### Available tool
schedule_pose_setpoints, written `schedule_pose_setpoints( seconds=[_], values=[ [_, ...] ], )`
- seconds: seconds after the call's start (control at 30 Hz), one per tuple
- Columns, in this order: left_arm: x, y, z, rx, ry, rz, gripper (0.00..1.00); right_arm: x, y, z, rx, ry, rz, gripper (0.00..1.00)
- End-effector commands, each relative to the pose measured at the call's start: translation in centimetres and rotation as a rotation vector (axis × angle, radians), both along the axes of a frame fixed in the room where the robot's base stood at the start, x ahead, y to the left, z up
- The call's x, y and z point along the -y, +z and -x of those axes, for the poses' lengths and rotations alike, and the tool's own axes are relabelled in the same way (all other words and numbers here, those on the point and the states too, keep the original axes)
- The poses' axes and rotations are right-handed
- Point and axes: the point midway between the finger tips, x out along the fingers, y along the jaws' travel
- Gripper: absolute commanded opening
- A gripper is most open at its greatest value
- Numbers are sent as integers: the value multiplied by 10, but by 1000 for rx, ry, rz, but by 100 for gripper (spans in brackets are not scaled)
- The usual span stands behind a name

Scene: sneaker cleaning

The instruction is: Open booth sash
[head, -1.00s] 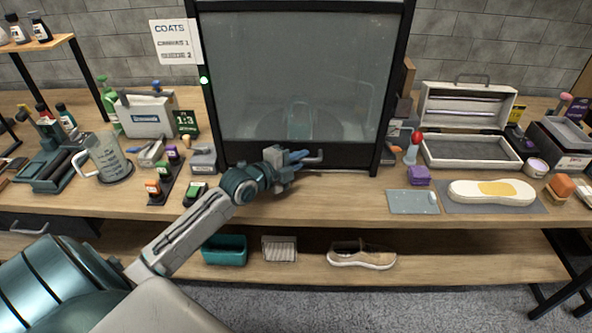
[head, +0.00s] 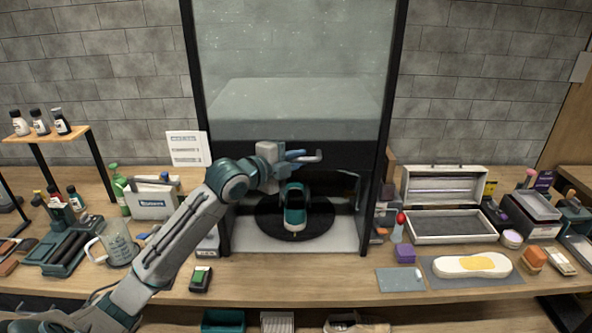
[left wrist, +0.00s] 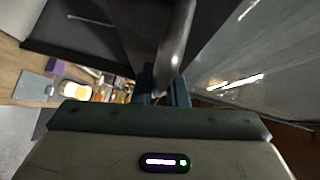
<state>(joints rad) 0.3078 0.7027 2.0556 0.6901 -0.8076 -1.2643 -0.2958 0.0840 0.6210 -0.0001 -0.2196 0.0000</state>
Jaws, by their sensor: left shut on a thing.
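The booth sash (head: 300,60) is a greyish glass panel in a black frame, raised so that its dark bottom bar (head: 350,155) stands well above the table. My left gripper (head: 300,156) is at that bar, shut on the grey sash handle (head: 316,156). In the left wrist view the handle (left wrist: 177,45) runs up from between my fingers (left wrist: 165,98). Under the bar the booth is open and shows a teal and white sneaker (head: 295,217) on a black round turntable (head: 262,218). My right gripper is not in view.
A jug (head: 118,245) and a green-screened device (head: 201,279) stand left of the booth. The table front before the booth is clear.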

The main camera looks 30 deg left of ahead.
Motion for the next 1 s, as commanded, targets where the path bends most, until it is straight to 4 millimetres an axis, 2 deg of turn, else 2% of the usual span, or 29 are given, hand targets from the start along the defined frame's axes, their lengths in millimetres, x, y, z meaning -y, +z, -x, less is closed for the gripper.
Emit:
schedule_pose_setpoints(
  seconds=[0.03,0.17,0.57,0.6,0.7,1.0],
  values=[
    [0,10,0,2,0,-1,0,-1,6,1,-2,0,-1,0],
    [0,17,0,1,0,-1,0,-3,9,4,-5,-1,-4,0],
    [0,19,0,1,-1,0,0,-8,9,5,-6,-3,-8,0],
    [0,19,0,1,-1,0,14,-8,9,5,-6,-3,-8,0],
    [0,18,0,0,-1,0,34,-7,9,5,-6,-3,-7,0],
    [0,18,0,0,0,0,34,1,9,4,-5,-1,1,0]
  ],
)
